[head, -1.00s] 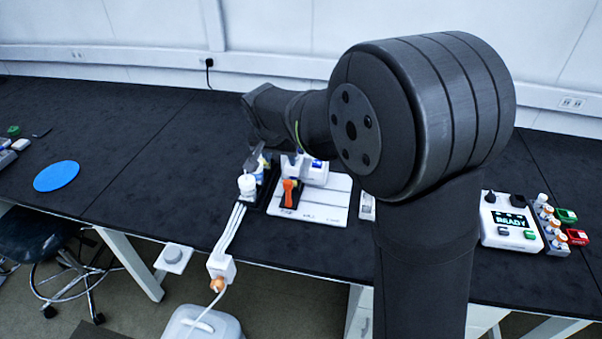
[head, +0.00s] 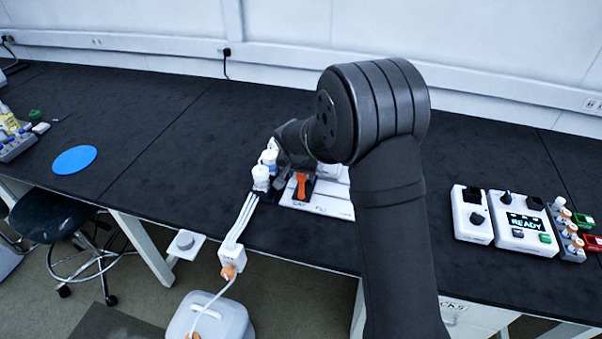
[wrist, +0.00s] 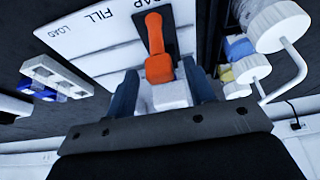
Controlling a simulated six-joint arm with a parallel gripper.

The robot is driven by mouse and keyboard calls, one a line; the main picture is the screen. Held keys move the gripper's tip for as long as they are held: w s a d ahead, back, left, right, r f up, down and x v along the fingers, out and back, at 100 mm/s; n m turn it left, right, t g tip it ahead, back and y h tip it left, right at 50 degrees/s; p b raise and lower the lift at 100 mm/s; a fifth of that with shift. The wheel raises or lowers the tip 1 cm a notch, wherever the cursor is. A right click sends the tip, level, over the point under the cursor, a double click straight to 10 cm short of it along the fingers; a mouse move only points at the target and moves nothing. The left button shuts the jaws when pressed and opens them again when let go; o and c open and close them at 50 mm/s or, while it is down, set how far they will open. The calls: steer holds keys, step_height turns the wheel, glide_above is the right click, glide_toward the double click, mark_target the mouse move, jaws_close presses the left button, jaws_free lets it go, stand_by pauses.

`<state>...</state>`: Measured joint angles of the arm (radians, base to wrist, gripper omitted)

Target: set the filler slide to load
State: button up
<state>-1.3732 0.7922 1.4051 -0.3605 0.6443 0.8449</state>
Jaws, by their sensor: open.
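An orange handle (head: 301,186) stands in a black slot on a white panel (head: 330,208). In the wrist view the orange handle (wrist: 157,60) has its near end by a pale block. The panel (wrist: 85,50) carries the printed words LOAD and FILL to the left of the handle. My gripper (wrist: 163,88) is open, with one dark blue finger on each side of the handle's near end. I cannot tell whether the fingers touch it. In the head view my arm hides the gripper's tips and part of the panel. Which mark the slide is set to is unclear.
White-capped bottles (head: 261,178) stand close left of the panel, and appear right of my gripper in the wrist view (wrist: 278,27). A box reading READY (head: 522,222) and small vials stand far right.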

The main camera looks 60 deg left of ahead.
jaws_close()
steer(key=w+d, duration=1)
steer(key=w, duration=0.1)
steer(key=shift+d, duration=0.5)
jaws_free()
steer(key=v, duration=1.7)
steer(key=shift+r, duration=0.25)
steer(key=shift+f, duration=0.1)
steer(key=x, duration=1.7)
steer(key=shift+f, duration=0.15)
